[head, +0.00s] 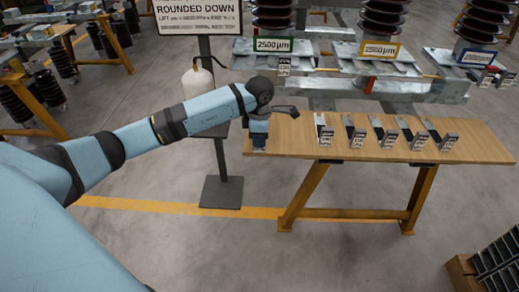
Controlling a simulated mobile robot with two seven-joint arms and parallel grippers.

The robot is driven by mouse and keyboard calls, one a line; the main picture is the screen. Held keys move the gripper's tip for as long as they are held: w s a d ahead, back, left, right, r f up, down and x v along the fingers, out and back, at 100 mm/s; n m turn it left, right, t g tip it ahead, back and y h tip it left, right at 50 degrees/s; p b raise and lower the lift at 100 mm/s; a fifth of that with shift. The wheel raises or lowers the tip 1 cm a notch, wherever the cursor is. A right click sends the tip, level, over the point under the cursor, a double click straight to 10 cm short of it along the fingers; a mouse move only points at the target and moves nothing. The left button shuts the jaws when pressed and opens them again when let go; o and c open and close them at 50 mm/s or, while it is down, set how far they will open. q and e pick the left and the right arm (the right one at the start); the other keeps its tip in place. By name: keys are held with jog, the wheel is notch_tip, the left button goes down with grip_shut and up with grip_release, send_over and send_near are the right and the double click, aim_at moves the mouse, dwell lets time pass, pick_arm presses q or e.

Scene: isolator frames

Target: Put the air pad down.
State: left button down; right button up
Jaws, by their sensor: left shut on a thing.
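My left gripper (258,125) points down at the left end of the wooden bench top (400,150). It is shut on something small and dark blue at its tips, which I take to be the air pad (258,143). The pad is small and partly hidden by the gripper. It is at the bench's left edge, and I cannot tell whether it touches the wood. My right gripper is out of view.
Several metal blocks with labels (325,135) stand in a row on the bench, right of my gripper. Behind are isolator frames (380,88) with labels reading 2500 µm. Bench top between gripper and blocks is clear.

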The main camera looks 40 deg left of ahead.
aim_at(260, 150)
pick_arm(q)
notch_tip(260, 150, down, 4)
jog(key=shift+f, duration=0.3)
jog(key=shift+r, duration=0.1)
jog(key=shift+f+b, duration=0.25)
jog(key=shift+b, duration=0.15)
jog(key=c, duration=1)
grip_release()
jog(key=shift+r, duration=0.1)
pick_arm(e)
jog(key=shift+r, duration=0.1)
